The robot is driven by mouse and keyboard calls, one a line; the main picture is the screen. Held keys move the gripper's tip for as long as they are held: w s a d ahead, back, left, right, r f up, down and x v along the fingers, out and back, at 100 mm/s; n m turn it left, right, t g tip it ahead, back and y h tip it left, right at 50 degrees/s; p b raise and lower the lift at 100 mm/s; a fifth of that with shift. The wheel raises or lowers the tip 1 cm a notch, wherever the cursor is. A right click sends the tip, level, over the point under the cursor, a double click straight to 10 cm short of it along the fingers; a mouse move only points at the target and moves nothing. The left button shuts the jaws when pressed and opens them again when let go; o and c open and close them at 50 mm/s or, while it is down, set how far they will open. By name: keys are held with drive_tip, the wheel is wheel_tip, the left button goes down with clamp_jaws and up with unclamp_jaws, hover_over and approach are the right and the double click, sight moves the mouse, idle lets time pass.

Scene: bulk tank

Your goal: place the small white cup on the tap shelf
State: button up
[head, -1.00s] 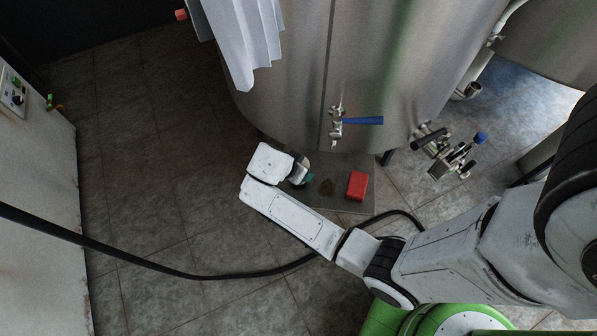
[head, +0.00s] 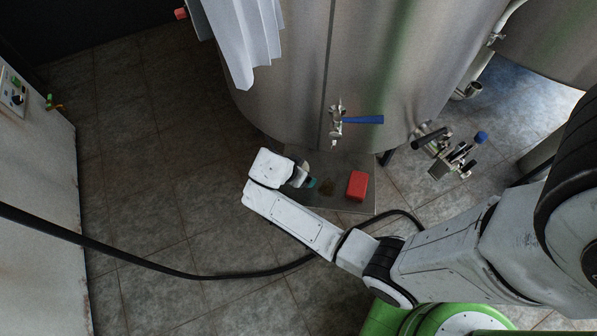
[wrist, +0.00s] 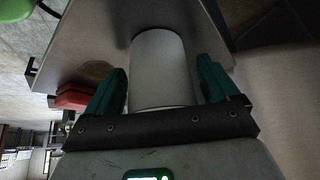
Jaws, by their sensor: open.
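The small white cup (wrist: 160,68) is between my gripper's two teal fingers in the wrist view, with a narrow gap on each side. My gripper (wrist: 163,88) is open around it. The cup's far end meets the grey tap shelf (wrist: 95,42), so it appears to stand on it. In the head view my gripper (head: 309,182) is low over the left part of the tap shelf (head: 330,203), below and left of the tap. My wrist hides most or all of the cup there.
A red block (head: 357,185) sits on the shelf's right part, beside a brownish stain (head: 325,188). The steel tank (head: 290,80) with its blue-handled tap (head: 338,122) rises behind. A black hose (head: 230,275) crosses the tiled floor.

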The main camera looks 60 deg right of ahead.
drive_tip(key=shift+r, duration=0.25)
drive_tip(key=s+v, duration=0.1)
drive_tip(key=v, duration=1.1)
drive_tip(key=s+a+n+t+y, duration=0.1)
drive_tip(key=s+a+n+y, duration=0.1)
drive_tip(key=s+n, duration=0.4)
drive_tip(key=s+a+r+n+y, duration=0.1)
drive_tip(key=s+a+n+y, duration=0.2)
drive_tip(key=s+n, duration=0.4)
drive_tip(key=n, duration=0.6)
drive_tip(key=shift+s+a+t+y, duration=0.2)
drive_tip(key=shift+s+t+y, duration=0.1)
drive_tip(key=shift+t+y, duration=0.1)
